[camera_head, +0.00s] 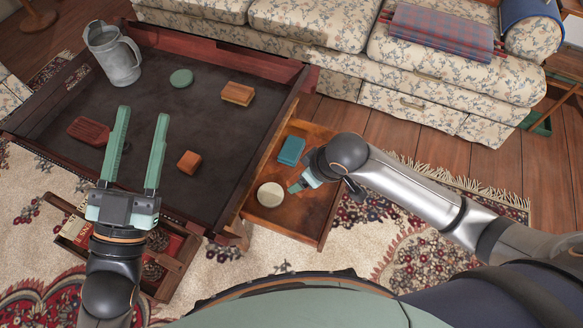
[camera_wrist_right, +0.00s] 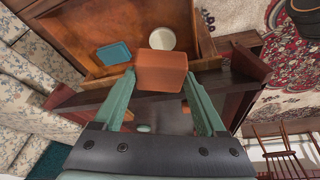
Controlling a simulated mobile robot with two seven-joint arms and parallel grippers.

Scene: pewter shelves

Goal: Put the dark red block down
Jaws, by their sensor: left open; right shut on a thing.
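The dark red block (camera_wrist_right: 161,70), reddish-brown in this light, sits between the fingertips of my right gripper (camera_wrist_right: 159,78) in the right wrist view. The gripper is shut on it. In the head view my right gripper (camera_head: 300,183) is over the open wooden drawer (camera_head: 310,215) at the table's right side; the block is mostly hidden there. The drawer holds a teal block (camera_head: 291,150) and a pale round dish (camera_head: 271,194). My left gripper (camera_head: 143,112) is open and empty above the dark tabletop.
On the table (camera_head: 215,130) are a grey metal pitcher (camera_head: 115,58), a green disc (camera_head: 181,78), a wooden block (camera_head: 237,94), a small orange-brown block (camera_head: 189,162) and a flat dark red piece (camera_head: 88,131). Another open drawer (camera_head: 165,285) is at lower left. A floral sofa (camera_head: 330,65) stands behind.

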